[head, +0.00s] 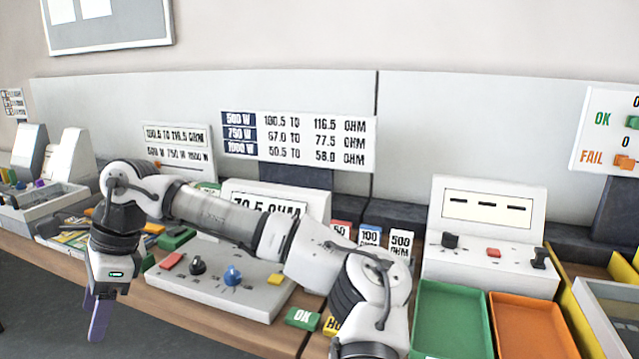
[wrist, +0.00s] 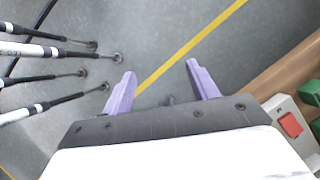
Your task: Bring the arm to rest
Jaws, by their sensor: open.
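My gripper (head: 101,303) hangs at the left of the head view, in front of the bench edge and pointing down. My arm reaches across the front of the bench from the lower right. It hides part of a meter (head: 313,205) reading about 70.5 OHM.
A control box (head: 235,296) with knobs and a red button stands on the wooden bench below my arm. A green tray (head: 424,292) and an orange tray (head: 497,300) lie at the right, before a dashed-display instrument (head: 452,268). The floor under my gripper is clear.

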